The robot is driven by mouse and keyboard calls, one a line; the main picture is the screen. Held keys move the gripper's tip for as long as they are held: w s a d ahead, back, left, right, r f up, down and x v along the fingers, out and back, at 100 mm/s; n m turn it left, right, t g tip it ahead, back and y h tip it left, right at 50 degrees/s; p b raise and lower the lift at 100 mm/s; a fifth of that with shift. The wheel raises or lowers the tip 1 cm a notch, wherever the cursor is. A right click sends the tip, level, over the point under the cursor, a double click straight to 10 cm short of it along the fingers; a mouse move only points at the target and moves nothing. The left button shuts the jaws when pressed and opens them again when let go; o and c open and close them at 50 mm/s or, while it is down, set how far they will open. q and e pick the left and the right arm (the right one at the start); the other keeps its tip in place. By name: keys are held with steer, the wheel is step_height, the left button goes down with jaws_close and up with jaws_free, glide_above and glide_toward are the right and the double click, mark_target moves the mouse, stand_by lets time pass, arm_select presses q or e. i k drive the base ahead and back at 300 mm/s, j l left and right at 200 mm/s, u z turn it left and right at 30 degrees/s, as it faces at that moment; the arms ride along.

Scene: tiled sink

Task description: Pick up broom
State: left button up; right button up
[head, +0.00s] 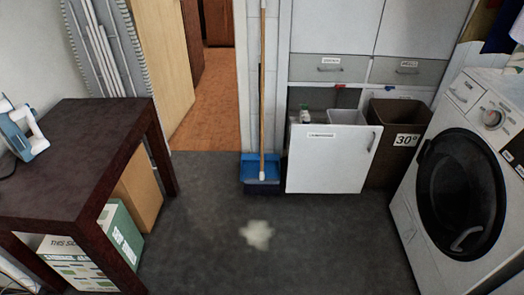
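A broom (263,92) stands upright against the wall strip between the doorway and the white cabinets. Neither of my grippers shows in the head view.
A dark table (65,135) with an iron (22,132) on it stands at left. A white drawer front (330,157) stands right beside the broom. A washing machine (460,185) is at right. The dark floor ahead is clear except for a pale patch (257,235).

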mark_target(269, 182)
steer(key=i+z, duration=0.1)
steer(key=i, duration=0.4)
steer(key=i+j+z, duration=0.1)
steer(key=i, duration=0.35)
steer(key=i+j+z, duration=0.1)
steer(key=i, duration=0.35)
steer(key=i+j+z, duration=0.15)
steer(key=i+j, duration=0.15)
steer(key=i, duration=0.15)
steer(key=i+j+z, duration=0.1)
steer(key=i, duration=0.35)
steer(key=j, duration=0.1)
